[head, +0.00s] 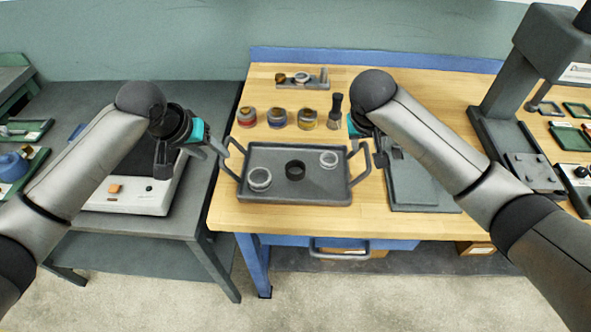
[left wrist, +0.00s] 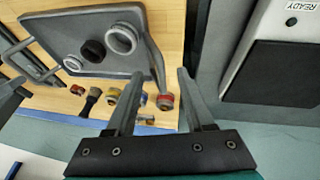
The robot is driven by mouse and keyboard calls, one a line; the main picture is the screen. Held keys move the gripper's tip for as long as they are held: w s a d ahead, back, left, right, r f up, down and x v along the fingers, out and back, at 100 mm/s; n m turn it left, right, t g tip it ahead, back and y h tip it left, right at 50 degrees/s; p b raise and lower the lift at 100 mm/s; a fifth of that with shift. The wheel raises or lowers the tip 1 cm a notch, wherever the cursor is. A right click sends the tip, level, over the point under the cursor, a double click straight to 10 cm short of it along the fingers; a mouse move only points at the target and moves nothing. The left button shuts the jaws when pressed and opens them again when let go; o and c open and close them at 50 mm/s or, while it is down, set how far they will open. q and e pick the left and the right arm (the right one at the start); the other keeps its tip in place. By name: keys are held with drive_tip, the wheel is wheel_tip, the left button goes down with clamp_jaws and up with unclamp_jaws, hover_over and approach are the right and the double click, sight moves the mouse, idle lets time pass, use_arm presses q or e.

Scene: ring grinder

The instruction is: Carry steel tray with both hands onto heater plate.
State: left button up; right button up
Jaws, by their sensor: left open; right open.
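The dark steel tray (head: 312,194) lies flat on the wooden bench, with a raised handle at each end. It carries two silvery rings (head: 260,179) and a black ring (head: 295,170). The heater plate (head: 128,202) is a white unit on the grey table at left, partly hidden by my left arm. Its black top shows in the left wrist view (left wrist: 278,82). My left gripper (head: 218,150) is open beside the tray's left handle; in its wrist view (left wrist: 158,90) that handle lies beyond the fingertips, roughly between them. My right gripper (head: 378,155) is open close to the right handle.
Several small jars (head: 277,117) and a dark brush (head: 335,111) stand behind the tray. A dark flat plate (head: 412,185) lies right of it, near a press stand (head: 500,125). A gap separates the grey table from the wooden bench.

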sight(223, 160)
use_arm(q)
drive_tip(key=x, duration=0.9)
use_arm(e)
drive_tip(key=x, duration=0.9)
use_arm(q)
clamp_jaws()
use_arm(e)
clamp_jaws()
use_arm(q)
drive_tip(key=shift+w+r, duration=0.1)
drive_tip(key=shift+r, duration=0.05)
use_arm(e)
drive_tip(key=shift+w, duration=0.1)
